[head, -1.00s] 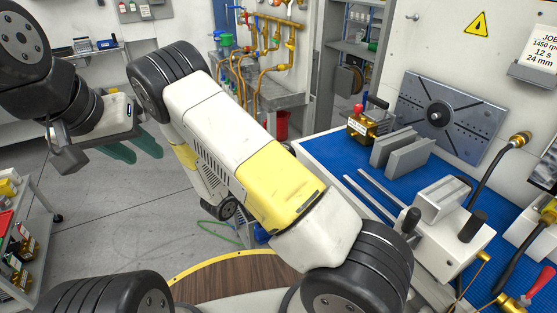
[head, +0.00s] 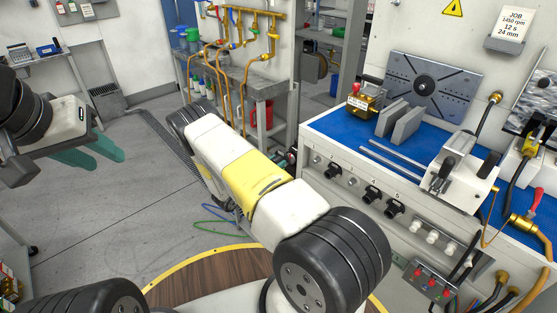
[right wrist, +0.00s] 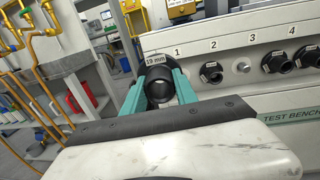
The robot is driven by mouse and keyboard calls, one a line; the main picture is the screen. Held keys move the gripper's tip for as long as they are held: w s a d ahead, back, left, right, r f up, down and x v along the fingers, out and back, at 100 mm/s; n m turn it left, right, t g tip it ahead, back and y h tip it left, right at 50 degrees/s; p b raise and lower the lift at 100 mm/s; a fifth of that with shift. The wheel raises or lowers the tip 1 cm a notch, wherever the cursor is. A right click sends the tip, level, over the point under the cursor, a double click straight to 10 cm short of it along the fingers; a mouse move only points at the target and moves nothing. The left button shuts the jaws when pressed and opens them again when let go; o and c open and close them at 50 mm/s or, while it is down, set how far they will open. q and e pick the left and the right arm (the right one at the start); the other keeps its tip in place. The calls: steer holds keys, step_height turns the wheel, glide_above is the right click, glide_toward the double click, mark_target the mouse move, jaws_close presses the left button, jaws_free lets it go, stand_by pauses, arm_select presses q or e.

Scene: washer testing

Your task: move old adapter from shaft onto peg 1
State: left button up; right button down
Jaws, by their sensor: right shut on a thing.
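My right gripper (right wrist: 160,84) has its teal fingers shut on a black ring-shaped adapter (right wrist: 162,92), with its hollow end facing the camera. A white "19 mm" label (right wrist: 157,60) shows just above it. The adapter is in front of the left end of the bench face, below and left of the number 1. Peg 1 (head: 317,160) looks bare in the head view; the adapter hides it in the wrist view. In the head view my right gripper is mostly hidden behind my arm. My left gripper (head: 106,161) is open and empty over the floor.
Black fittings sit at positions 2 (right wrist: 211,72) and 4 (right wrist: 278,62); peg 3 (right wrist: 243,66) is bare. A square plate with a dark hub (head: 425,88) stands behind the blue bench top (head: 336,126). A pipe stand (head: 245,85) is left of the bench.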

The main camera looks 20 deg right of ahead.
steer(key=m+g, duration=0.1)
glide_toward(314, 162)
steer(key=shift+h, duration=0.4)
steer(key=shift+w+f+x, duration=0.1)
steer(key=shift+f+x, duration=0.05)
steer(key=shift+x, duration=1)
steer(key=shift+w+f+x, duration=0.1)
steer(key=shift+f+x, duration=0.1)
steer(key=shift+x, duration=0.95)
steer(key=shift+x, duration=2.05)
stand_by(1.6)
steer(key=c, duration=0.9)
jaws_free()
